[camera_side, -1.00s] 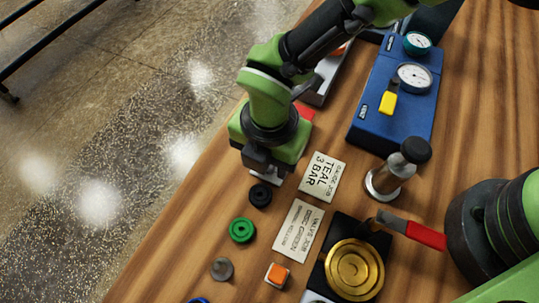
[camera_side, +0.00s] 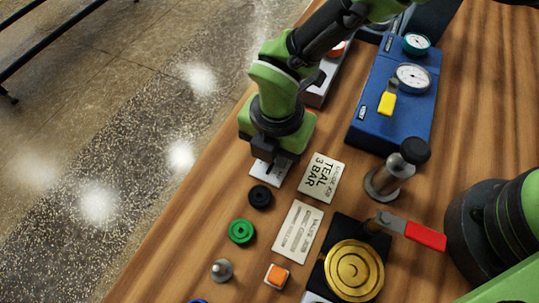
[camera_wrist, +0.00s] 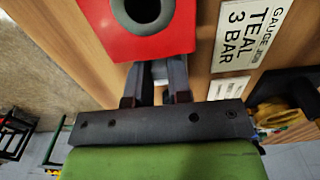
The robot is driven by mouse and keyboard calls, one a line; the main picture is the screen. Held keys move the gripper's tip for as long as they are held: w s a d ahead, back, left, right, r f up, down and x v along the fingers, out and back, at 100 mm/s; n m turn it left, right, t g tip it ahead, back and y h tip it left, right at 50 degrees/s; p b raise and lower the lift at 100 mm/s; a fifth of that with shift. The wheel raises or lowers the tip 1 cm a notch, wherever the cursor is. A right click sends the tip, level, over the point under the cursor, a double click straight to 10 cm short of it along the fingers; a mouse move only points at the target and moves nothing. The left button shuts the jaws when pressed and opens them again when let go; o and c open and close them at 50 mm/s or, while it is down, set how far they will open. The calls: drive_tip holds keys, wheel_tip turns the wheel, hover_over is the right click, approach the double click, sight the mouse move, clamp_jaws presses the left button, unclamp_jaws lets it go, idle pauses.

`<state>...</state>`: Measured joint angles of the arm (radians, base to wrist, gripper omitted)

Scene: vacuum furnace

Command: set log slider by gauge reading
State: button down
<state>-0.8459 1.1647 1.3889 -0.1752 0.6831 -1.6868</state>
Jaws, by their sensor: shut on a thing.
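My gripper (camera_side: 270,148) points down at the left side of the table, over a white plate with dark marks (camera_side: 269,173), which seems to be the log slider's. In the wrist view my gripper (camera_wrist: 156,98) is shut on a small pale grey piece (camera_wrist: 160,70), likely the slider's knob; the fingers hide most of it. The slider's scale and setting cannot be read. A card (camera_side: 323,177) reads "GAUGE JOB TEAL 3 BAR"; it also shows in the wrist view (camera_wrist: 248,35). The teal-rimmed gauge (camera_side: 416,43) is on the blue box (camera_side: 393,120); its reading is too small to tell.
A white gauge (camera_side: 411,78) and yellow handle (camera_side: 387,103) are on the blue box. A red part with a dark ring (camera_wrist: 140,28) is close to my fingers. The valve card (camera_side: 298,232), black disc (camera_side: 260,196), green disc (camera_side: 241,232) and red-handled brass valve (camera_side: 354,270) lie nearer the front.

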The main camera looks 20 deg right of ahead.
drive_tip(key=shift+w+d, duration=0.2)
drive_tip(key=shift+d, duration=0.05)
drive_tip(key=c, duration=1)
unclamp_jaws()
drive_tip(key=shift+c, duration=0.2)
wheel_tip(320, 180, up, 10)
